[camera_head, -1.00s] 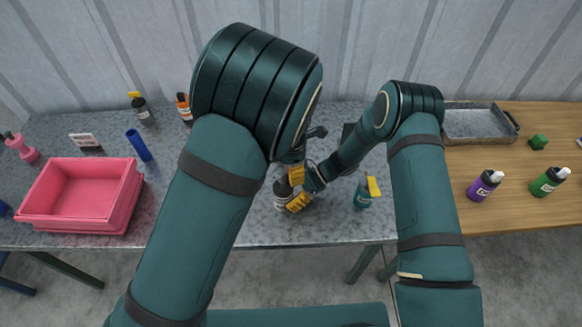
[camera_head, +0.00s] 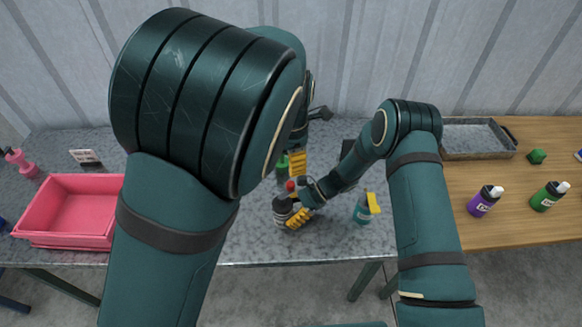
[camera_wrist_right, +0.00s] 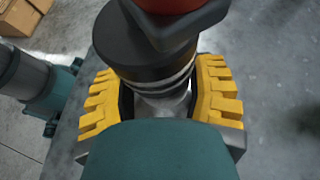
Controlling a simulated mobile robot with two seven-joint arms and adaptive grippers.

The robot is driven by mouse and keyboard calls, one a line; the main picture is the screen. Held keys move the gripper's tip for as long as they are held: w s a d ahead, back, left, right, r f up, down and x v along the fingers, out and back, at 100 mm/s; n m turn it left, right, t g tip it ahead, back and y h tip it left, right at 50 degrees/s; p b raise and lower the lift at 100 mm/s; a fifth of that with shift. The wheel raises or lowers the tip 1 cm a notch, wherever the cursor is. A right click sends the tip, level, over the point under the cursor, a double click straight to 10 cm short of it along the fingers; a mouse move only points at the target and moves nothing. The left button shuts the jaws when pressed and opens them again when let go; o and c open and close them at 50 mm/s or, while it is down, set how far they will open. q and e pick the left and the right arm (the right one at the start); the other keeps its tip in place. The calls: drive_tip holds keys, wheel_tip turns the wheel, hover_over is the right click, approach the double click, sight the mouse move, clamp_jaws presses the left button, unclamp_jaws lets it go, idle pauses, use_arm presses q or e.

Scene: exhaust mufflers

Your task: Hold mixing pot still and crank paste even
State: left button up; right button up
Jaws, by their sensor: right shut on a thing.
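The mixing pot (camera_head: 283,211) stands on the grey table, dark with a pale band and a red knob (camera_head: 291,186) on top. My right gripper (camera_head: 299,216) is shut on the pot from the right. In the right wrist view its yellow fingers flank the pot's body (camera_wrist_right: 160,82), below a dark lid and a dark crank arm with red on it. My left gripper (camera_head: 298,162) is above and behind the red knob, apart from it in the picture. Only some of its yellow finger pads show; my left arm hides much around it, so its opening is unclear.
A teal spray bottle (camera_head: 363,208) with a yellow top stands right of the pot. A pink bin (camera_head: 68,240) is on the left. A grey tray (camera_head: 477,155), a purple bottle (camera_head: 483,203) and a green bottle (camera_head: 547,197) are on the wooden table.

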sight(290, 183)
use_arm(q)
drive_tip(key=shift+r, duration=0.35)
drive_tip(key=f+n, duration=0.1)
drive_tip(key=f, duration=0.3)
drive_tip(key=f+n, duration=0.1)
drive_tip(key=f, duration=0.3)
drive_tip(key=f+n+g, duration=0.1)
drive_tip(key=f, duration=0.3)
drive_tip(key=shift+w+a+h, duration=0.1)
drive_tip(key=shift+w+h, duration=0.15)
drive_tip(key=shift+h, duration=0.05)
idle(0.3)
clamp_jaws()
